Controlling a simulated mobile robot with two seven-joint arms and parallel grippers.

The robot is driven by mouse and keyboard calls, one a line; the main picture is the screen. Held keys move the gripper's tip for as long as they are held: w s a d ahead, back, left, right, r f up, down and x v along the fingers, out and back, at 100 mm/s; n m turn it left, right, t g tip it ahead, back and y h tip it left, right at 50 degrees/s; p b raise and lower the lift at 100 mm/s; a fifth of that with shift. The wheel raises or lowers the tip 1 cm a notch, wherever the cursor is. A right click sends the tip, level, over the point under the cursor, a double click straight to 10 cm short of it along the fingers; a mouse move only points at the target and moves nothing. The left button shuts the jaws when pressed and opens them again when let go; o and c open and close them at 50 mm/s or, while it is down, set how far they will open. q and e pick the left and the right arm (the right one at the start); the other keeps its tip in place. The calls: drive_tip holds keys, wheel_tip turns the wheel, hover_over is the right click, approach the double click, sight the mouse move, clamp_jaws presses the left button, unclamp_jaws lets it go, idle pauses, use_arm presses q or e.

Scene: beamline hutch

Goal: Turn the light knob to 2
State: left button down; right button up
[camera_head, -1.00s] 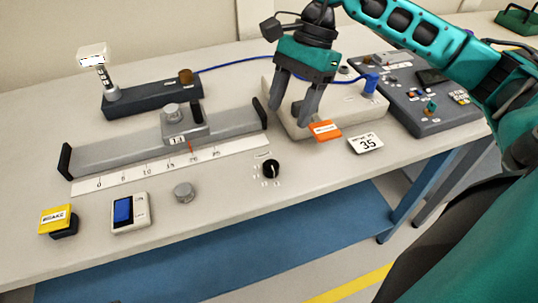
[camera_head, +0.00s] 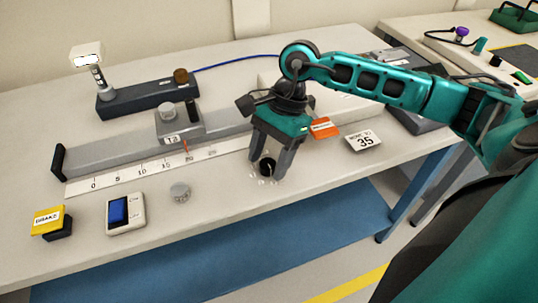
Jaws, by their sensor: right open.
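The light knob (camera_head: 267,167) is a small black round knob on the front part of the pale table, with small marks around it that are too small to read. My right gripper (camera_head: 267,170) is open and points down over the knob. Its two fingers stand on the left and right of the knob, and I cannot tell whether they touch it. The arm hides part of the table behind the knob. My left gripper is not in view.
A grey rail with a sliding carriage (camera_head: 179,121) and a ruler strip (camera_head: 130,173) lie left of the gripper. An orange tag (camera_head: 323,128) and a "35" card (camera_head: 363,141) lie to the right.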

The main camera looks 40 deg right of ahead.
drive_tip(key=shift+c, duration=0.4)
drive_tip(key=c, duration=1)
drive_tip(key=shift+o, duration=0.2)
